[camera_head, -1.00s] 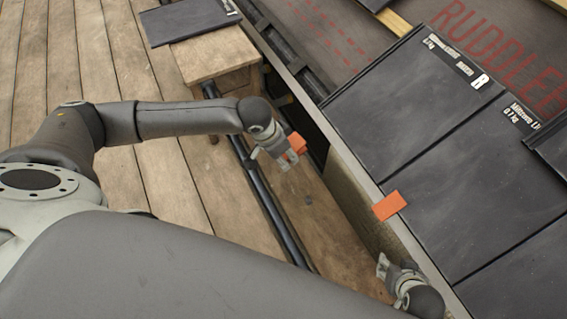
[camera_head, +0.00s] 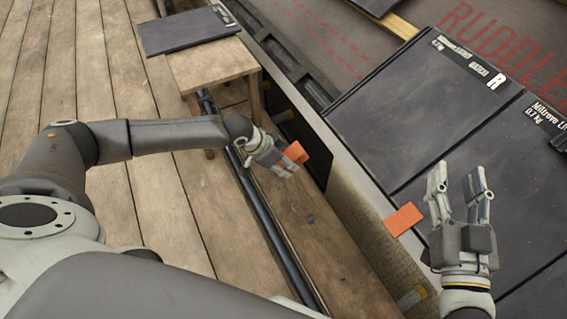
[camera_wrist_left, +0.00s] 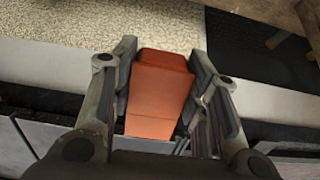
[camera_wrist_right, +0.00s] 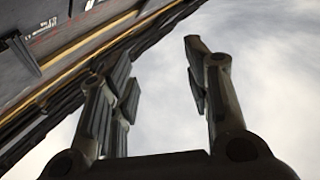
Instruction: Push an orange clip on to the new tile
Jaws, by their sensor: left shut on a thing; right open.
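My left gripper (camera_head: 281,160) is shut on an orange clip (camera_head: 294,151), held beside the roof edge and above the wooden bench. In the left wrist view the held clip (camera_wrist_left: 158,92) sits between both fingers. A second orange clip (camera_head: 404,219) sits at the eave edge of the tiles. A dark tile (camera_head: 418,95) marked R lies on the roof at the upper right, with another dark tile (camera_head: 495,165) beside it. My right gripper (camera_head: 459,190) is open and empty, fingers pointing up, in front of the tiles. The right wrist view shows its spread fingers (camera_wrist_right: 160,95) against sky.
A small wooden stand (camera_head: 212,64) carries a loose dark tile (camera_head: 183,32) at the upper left. A dark pipe (camera_head: 262,215) runs along the wooden bench (camera_head: 330,250). The plank floor (camera_head: 150,205) at left is clear.

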